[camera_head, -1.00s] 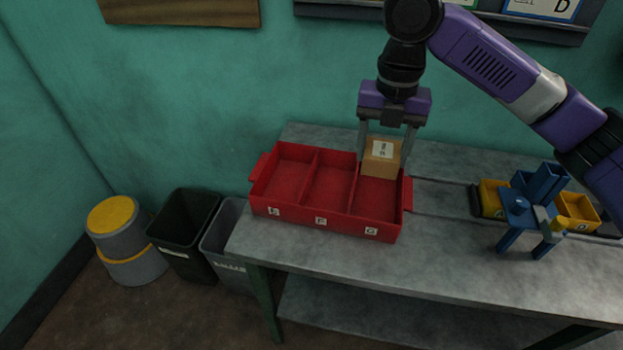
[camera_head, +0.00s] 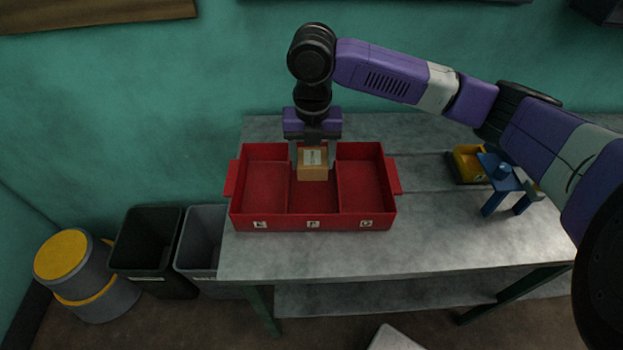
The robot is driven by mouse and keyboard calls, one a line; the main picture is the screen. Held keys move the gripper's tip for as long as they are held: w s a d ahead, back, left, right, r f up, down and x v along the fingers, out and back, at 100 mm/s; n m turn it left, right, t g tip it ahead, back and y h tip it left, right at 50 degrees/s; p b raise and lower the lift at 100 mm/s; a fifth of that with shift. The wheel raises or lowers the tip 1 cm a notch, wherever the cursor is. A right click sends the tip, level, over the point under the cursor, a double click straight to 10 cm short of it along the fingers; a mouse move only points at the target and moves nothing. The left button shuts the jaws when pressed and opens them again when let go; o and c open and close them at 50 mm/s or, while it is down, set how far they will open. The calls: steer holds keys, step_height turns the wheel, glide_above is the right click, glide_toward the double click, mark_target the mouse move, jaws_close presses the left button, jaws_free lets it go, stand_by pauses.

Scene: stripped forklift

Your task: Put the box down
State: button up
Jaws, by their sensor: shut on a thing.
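A small tan cardboard box (camera_head: 313,171) with a white label sits between the fingers of my gripper (camera_head: 313,160). My gripper is shut on it and points straight down. The box is in or just over the back part of the middle compartment of a red tray (camera_head: 312,224). Whether the box touches the compartment floor cannot be told. The tray has three compartments with letter labels on the front wall; the middle label seems to read F or P. The left and right compartments are empty.
The tray stands on a grey workbench (camera_head: 430,240). A blue stand (camera_head: 501,178) and a yellow bin (camera_head: 467,160) are at the right, under my arm. A black bin (camera_head: 148,245), a grey bin (camera_head: 201,238) and a yellow-topped grey bucket (camera_head: 85,275) stand on the floor at left.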

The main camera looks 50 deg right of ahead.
mark_target(312, 192)
steer(key=shift+f+p, duration=0.45)
steer(key=shift+f, duration=3.8)
steer(key=shift+f, duration=0.2)
steer(key=o, duration=1.4)
steer(key=shift+c, duration=0.2)
